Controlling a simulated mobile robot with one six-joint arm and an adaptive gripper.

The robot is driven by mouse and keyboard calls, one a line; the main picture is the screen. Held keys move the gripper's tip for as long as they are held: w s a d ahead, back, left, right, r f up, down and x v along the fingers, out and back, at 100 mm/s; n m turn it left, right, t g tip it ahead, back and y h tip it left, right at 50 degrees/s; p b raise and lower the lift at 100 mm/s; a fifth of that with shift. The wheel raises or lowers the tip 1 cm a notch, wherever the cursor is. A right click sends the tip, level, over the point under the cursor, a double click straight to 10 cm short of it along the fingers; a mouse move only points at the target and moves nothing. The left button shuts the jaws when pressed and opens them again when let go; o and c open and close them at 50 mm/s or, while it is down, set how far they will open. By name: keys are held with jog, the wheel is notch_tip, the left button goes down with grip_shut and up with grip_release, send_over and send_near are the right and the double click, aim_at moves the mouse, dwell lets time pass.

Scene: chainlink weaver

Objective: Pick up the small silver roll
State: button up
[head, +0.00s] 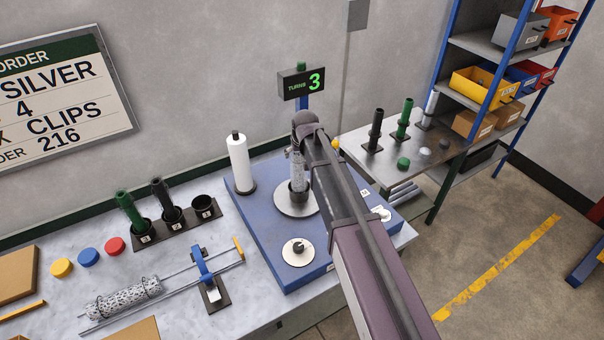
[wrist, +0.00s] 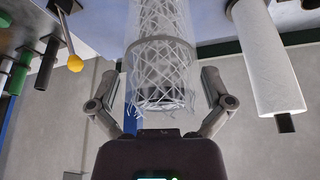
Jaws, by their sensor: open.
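A small silver roll (head: 428,108) stands upright on the side table at right, beside a green and a black roll. It is far from my gripper, which is at the weaving machine. In the wrist view my gripper (wrist: 160,85) is open, with one finger on each side of a clear tube holding silver mesh (wrist: 160,55). In the head view the mesh tube (head: 297,172) stands on a round plate, partly hidden by my arm.
A white roll (head: 239,160) stands on the blue base (head: 264,270), left of the tube. A rack at left holds a green roll (head: 130,208), a black roll (head: 163,196) and an empty cup (head: 204,204). Shelves (head: 487,58) rise at right.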

jog(key=c, duration=1.2)
jog(key=shift+r, duration=0.1)
notch_tip(320, 180, up, 10)
jog(key=p, duration=1)
